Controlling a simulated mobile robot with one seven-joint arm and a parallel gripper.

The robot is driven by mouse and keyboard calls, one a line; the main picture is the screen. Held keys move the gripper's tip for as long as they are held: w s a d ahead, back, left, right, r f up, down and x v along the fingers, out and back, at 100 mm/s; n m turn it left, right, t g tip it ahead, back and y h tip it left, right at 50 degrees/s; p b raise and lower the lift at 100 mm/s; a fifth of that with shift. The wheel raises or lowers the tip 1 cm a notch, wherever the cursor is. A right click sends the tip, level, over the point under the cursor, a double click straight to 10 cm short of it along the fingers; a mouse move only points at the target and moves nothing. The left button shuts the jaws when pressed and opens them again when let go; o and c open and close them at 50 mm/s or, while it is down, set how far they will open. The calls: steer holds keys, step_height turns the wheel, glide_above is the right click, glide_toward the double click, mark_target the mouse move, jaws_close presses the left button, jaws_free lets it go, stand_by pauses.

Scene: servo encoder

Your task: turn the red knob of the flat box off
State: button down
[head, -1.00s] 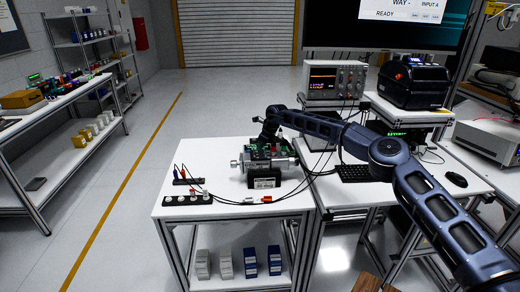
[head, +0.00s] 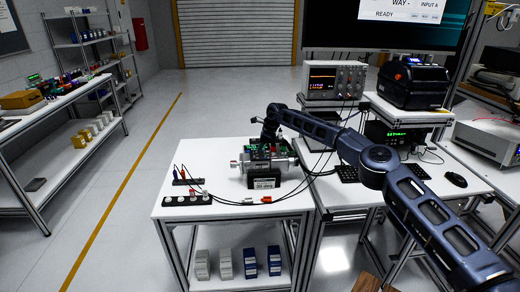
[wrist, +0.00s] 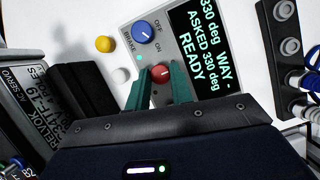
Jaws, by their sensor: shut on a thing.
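The flat box (wrist: 150,62) is grey and fills the middle of the wrist view, with a dark display of green letters. Its red knob (wrist: 161,77) stands below a larger blue knob (wrist: 147,33) with OFF and ON marked beside it. My gripper (wrist: 160,70) has its two teal fingers on either side of the red knob, shut on it. The fingers hide part of the box below the knob. In the head view my arm ends behind the servo rig (head: 264,165), where the fingers and red knob cannot be made out.
A black block with grey sockets (wrist: 288,45) stands right of the box in the wrist view. A yellow button (wrist: 104,44) lies left. In the head view, cables and a keyboard (head: 348,173) are right of the rig. The white table (head: 185,240) has free room at front left.

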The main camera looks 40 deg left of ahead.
steer(key=c, duration=1.2)
jaws_free()
steer(key=shift+f, duration=0.1)
steer(key=shift+c, duration=0.2)
steer(key=v, duration=1.1)
